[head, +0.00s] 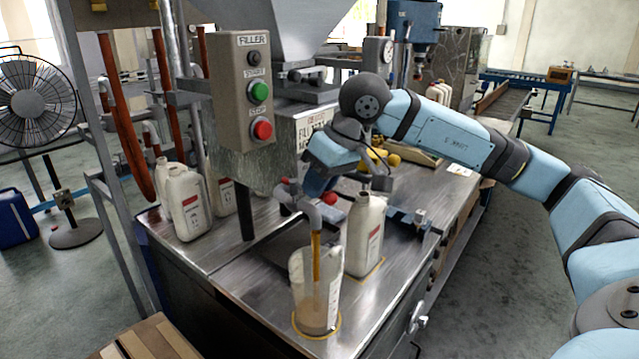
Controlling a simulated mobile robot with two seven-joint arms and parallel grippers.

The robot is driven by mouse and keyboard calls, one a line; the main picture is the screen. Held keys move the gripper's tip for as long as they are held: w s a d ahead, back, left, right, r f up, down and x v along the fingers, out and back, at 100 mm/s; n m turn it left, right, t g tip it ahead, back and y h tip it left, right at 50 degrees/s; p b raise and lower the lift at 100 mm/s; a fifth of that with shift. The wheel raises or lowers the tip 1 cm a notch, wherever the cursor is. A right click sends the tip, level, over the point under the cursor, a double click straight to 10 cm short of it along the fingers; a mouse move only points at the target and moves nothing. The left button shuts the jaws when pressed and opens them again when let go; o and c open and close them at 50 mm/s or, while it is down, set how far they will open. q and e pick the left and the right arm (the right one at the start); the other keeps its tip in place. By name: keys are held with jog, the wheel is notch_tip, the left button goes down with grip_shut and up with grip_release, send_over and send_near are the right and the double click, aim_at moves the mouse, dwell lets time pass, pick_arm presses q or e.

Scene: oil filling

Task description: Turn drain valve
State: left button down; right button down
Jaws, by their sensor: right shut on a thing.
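The drain valve is a grey curved pipe (300,203) with a red part (328,198) beside it, below the filler's control box. An amber stream (315,250) runs from its spout down into a clear jug (316,300) with tan liquid in the bottom. My right gripper (318,187) reaches in from above and is shut on the valve's handle; its wrist and the pipe partly hide the grip. My left gripper is out of view.
A white bottle (365,238) stands right behind the jug. Several white bottles (186,203) stand at the left of the steel table (250,295). The control box (243,95) with green and red buttons hangs close to my right gripper.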

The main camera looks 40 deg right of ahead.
dwell(0.5)
jog(key=c, duration=1.1)
grip_release()
jog(key=p+v, duration=0.1)
jog(key=v, duration=1.3)
jog(key=shift+f, duration=0.1)
